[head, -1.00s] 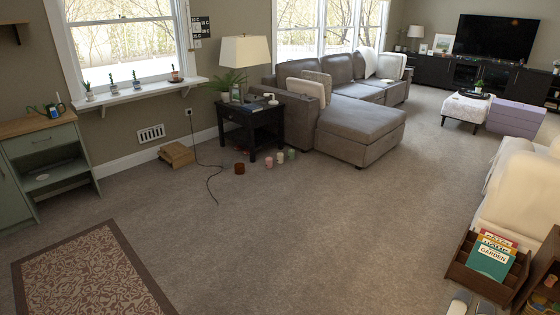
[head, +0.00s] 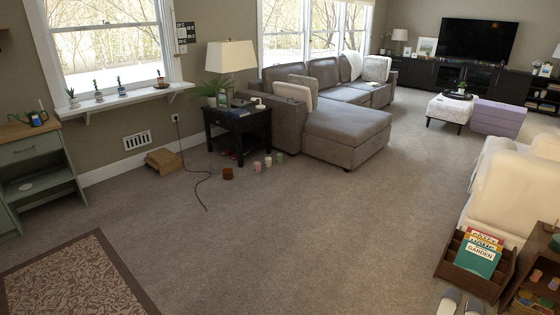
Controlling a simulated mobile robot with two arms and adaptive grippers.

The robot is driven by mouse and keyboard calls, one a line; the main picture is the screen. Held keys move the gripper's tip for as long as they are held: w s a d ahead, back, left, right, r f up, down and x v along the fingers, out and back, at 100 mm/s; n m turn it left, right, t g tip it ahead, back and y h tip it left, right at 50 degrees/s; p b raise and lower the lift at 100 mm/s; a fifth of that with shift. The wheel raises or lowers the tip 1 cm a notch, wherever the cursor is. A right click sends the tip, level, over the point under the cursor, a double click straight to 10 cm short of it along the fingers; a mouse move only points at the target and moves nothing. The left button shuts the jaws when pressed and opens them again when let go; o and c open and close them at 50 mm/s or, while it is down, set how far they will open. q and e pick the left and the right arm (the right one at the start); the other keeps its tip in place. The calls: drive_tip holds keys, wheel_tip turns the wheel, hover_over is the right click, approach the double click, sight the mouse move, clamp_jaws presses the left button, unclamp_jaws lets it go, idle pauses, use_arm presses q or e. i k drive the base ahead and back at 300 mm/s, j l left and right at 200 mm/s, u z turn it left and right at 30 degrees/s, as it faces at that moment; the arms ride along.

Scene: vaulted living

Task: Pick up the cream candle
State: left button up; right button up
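Several small candles stand in a loose row on the carpet by the black side table (head: 238,128). A pale one that looks like the cream candle (head: 257,166) is nearest the middle of the row. A pink candle (head: 268,161) and a green candle (head: 279,158) stand close to its right. A brown candle (head: 227,173) stands apart to its left. They are small in view, so the pale candle's exact colour is hard to tell. Neither of my grippers is in view.
Open carpet (head: 300,225) lies between me and the candles. A black cord (head: 197,190) trails on the floor left of them, near a cardboard box (head: 163,161). The grey sofa (head: 345,135) stands to the right. A wooden magazine holder (head: 470,272) is at the lower right.

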sight(268, 160)
drive_tip(key=i+z, duration=0.25)
drive_tip(key=i, duration=0.8)
drive_tip(key=i+l, duration=0.1)
drive_tip(key=i, duration=3.9)
drive_tip(key=l+z, duration=0.05)
drive_tip(key=l, duration=0.05)
